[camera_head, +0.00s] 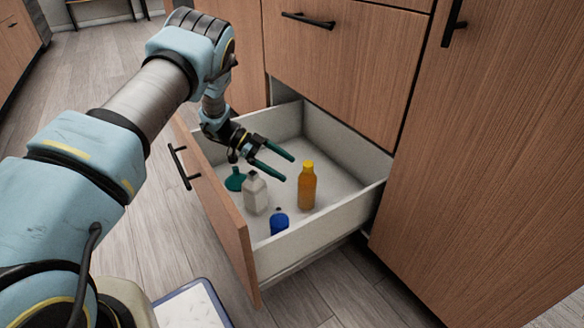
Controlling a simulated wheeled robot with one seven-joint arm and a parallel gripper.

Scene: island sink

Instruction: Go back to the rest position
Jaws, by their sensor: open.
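My gripper (279,163) is open and empty, with its two green fingers apart. It hangs over the pulled-out lower drawer (348,213), above the things in it. An orange bottle with a yellow cap (307,187) stands upright to the right of the fingers. A whitish bottle (255,194) stands below and left of them. A blue item (279,223) sits near the drawer's front right. A dark green item (235,180) is partly hidden behind the whitish bottle.
The drawer front with its black handle (183,167) juts into the room. Wooden cabinets (490,150) stand right and behind. A blue-rimmed pale surface (192,308) shows at the bottom. Bare wood floor (90,70) lies at the upper left.

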